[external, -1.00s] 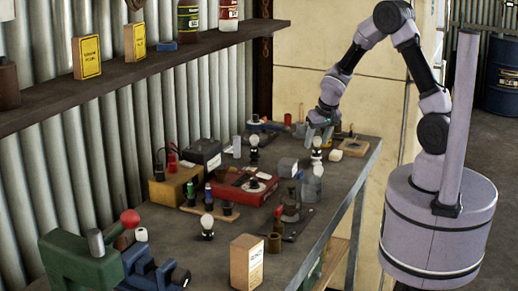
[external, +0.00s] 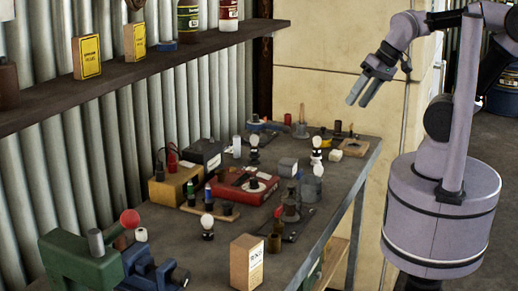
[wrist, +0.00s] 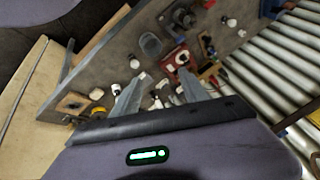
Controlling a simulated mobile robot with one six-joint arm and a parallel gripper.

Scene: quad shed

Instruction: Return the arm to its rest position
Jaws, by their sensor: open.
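My gripper (external: 364,91) is raised well above the far right end of the workbench (external: 345,185) in the external view. Its two fingers point down and to the left, apart, with nothing between them. My arm is folded back toward its round base at the right. In the wrist view my gripper (wrist: 158,92) shows two spread fingers with the bench and its small items far below.
The bench holds a red box (external: 232,188), a yellow box (external: 172,186), several bulbs and jars, a small carton (external: 246,262) and a green machine (external: 80,262). A shelf (external: 130,72) with bottles runs along the corrugated wall. The air around my gripper is clear.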

